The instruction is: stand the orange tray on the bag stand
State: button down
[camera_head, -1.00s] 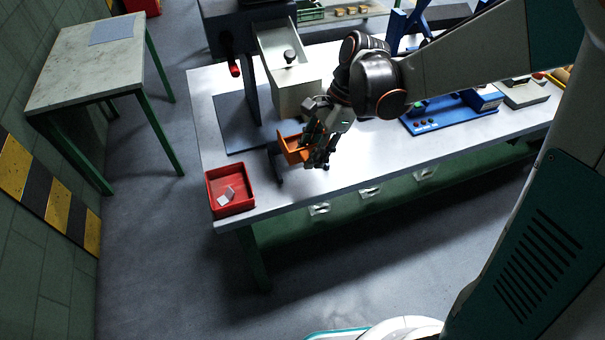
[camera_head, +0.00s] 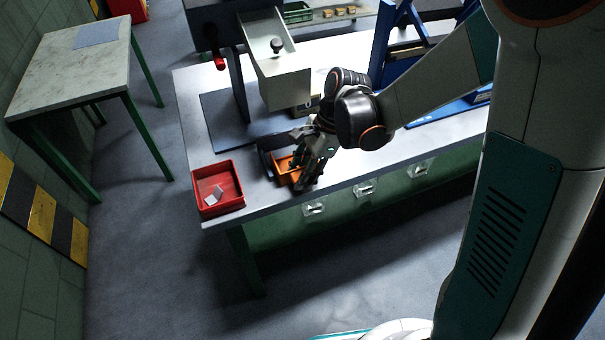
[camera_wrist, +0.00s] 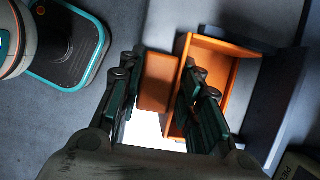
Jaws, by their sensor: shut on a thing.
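The orange tray (camera_head: 283,166) is at my gripper (camera_head: 305,172), near the front edge of the bench. In the wrist view the tray (camera_wrist: 242,51) is an open box, with an orange piece (camera_wrist: 157,84) between my gripper's fingers (camera_wrist: 160,105). The fingers are shut on it, and the right finger covers part of the box. A dark stand (camera_head: 266,149), which looks like the bag stand, is close behind and left of the tray. It shows as a dark slab (camera_wrist: 275,95) beside the tray in the wrist view. I cannot tell whether the tray rests on it.
A red bin (camera_head: 231,178) with pale pieces stands left of the tray at the bench corner. A machine with a pale chute (camera_head: 283,75) rises behind. Blue equipment (camera_head: 398,40) is to the right. The bench (camera_head: 345,173) has bare surface right of my gripper.

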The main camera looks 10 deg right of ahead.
jog(key=c, duration=1.2)
grip_release()
jog(key=shift+o, duration=0.2)
jog(key=p+v, duration=0.4)
jog(key=v, duration=0.8)
jog(key=s+d+r+n+t+h, duration=0.4)
jog(key=s+d+r+n+t, duration=0.4)
jog(key=s+n, duration=0.6)
jog(key=shift+d+r+n, duration=0.4)
jog(key=shift+d+r, duration=0.5)
jog(key=shift+r, duration=0.1)
jog(key=shift+s, duration=0.1)
